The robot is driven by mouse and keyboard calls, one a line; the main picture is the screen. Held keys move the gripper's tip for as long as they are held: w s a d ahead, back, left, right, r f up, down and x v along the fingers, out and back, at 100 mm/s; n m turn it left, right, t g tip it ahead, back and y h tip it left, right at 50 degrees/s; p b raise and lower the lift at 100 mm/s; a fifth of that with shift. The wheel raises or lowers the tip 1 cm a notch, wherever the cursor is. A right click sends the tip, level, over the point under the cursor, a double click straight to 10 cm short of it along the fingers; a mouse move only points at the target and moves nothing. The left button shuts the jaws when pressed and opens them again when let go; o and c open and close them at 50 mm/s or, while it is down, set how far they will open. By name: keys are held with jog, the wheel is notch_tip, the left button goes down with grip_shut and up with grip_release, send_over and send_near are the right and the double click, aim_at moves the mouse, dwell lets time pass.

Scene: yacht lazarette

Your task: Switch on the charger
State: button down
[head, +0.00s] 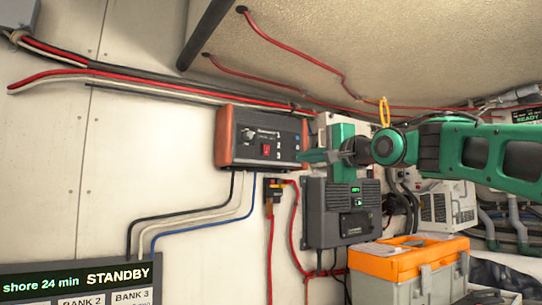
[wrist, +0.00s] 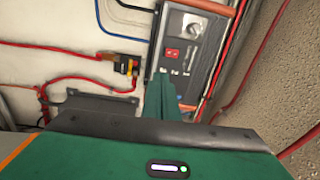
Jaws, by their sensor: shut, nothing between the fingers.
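A black control box (head: 264,137) with orange-brown end panels is fixed to the white wall. Its face carries a red switch (head: 265,149) and a round knob (head: 248,133). In the wrist view the red switch (wrist: 172,54) and the knob (wrist: 191,24) lie beyond the fingers. No readable label shows which unit is the charger. A dark grey finned unit (head: 343,220) with a small green-lit display hangs below and right of the box. My gripper (head: 303,157) is shut and empty, with its tips by the box's right end; contact cannot be told. It also shows in the wrist view (wrist: 160,82).
A display panel (head: 75,282) at lower left reads "shore 24 min STANDBY". An orange-lidded toolbox (head: 405,258) stands below my arm. Red and black cables (head: 150,85) run along the wall. A fuse holder (head: 272,197) sits under the box.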

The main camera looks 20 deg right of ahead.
aim_at(267, 146)
jog(key=r, duration=0.1)
jog(key=a+r, duration=0.1)
jog(key=r, duration=0.1)
jog(key=shift+s+a+t+y, duration=0.2)
jog(key=shift+t+y, duration=0.1)
jog(key=shift+y, duration=0.1)
jog(key=shift+f, duration=0.1)
jog(key=x, duration=1.3)
jog(key=shift+w+a, duration=0.1)
jog(key=shift+w, duration=0.35)
jog(key=shift+w, duration=0.1)
jog(key=shift+w+r+g, duration=0.15)
jog(key=shift+r+g, duration=0.25)
jog(key=shift+a+f, duration=0.1)
